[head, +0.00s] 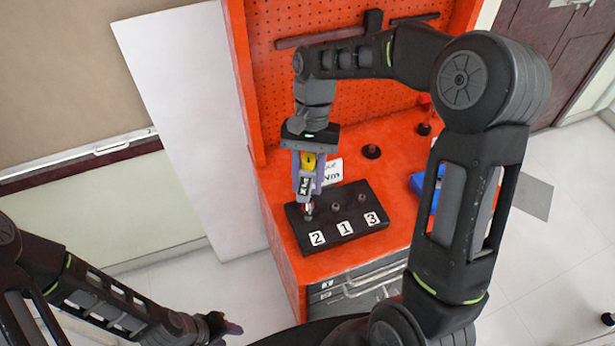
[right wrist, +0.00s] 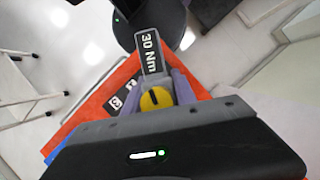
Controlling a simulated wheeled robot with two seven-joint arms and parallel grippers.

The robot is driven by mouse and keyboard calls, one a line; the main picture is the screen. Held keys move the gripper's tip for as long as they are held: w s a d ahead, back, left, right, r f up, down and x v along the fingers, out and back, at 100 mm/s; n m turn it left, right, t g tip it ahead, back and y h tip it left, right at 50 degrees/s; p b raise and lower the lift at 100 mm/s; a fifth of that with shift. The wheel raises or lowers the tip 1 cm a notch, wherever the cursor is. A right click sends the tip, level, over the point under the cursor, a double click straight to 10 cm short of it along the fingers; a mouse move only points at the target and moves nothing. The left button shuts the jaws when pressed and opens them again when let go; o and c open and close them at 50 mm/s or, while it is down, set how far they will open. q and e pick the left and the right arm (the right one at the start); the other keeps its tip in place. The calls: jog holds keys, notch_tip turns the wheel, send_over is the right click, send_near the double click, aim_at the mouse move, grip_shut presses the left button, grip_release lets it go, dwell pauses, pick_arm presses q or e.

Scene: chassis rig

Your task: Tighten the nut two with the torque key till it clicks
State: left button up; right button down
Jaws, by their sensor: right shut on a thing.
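A black block (head: 350,228) with white labels 2, 1 and 3 lies on the red bench. Small nuts stand behind label 1 (head: 336,206) and label 3 (head: 361,198). My right gripper (head: 307,178) is shut on the torque key (head: 304,188), which has a yellow round part and a dark label. The right wrist view shows this label (right wrist: 151,52) reading 30 Nm. The key's lower end is at the spot behind label 2 (head: 317,238); nut two is hidden by it, so seating is unclear. My left gripper (head: 226,328) is low at left, away from the bench; its fingers are unclear.
A white card (head: 332,172) with partly hidden text stands behind the block. A blue tray (head: 418,184) is at right, partly behind my right arm. A red pegboard (head: 270,90) with a hammer (head: 373,22) rises behind.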

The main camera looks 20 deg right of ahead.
jog(key=shift+f+b, duration=0.8)
jog(key=shift+f, duration=0.7)
jog(key=m+t+y, duration=0.1)
jog(key=m, duration=0.3)
jog(key=shift+w+a+r, duration=0.1)
jog(key=m, duration=0.2)
jog(key=m+t, duration=0.1)
jog(key=m, duration=0.1)
jog(key=shift+w+a+t+y+p, duration=0.1)
jog(key=shift+w+t+y+p, duration=0.05)
jog(key=shift+t+y+p, duration=0.2)
jog(key=shift+w+m+t, duration=0.1)
jog(key=shift+m+t, duration=0.15)
jog(key=shift+m, duration=0.75)
jog(key=shift+w+m+t+p, duration=0.15)
jog(key=shift+m+t+p, duration=0.6)
jog(key=shift+m, duration=1.55)
jog(key=shift+w+m+t, duration=0.2)
jog(key=shift+m+t, duration=0.45)
jog(key=shift+m, duration=0.55)
jog(key=shift+n, duration=0.5)
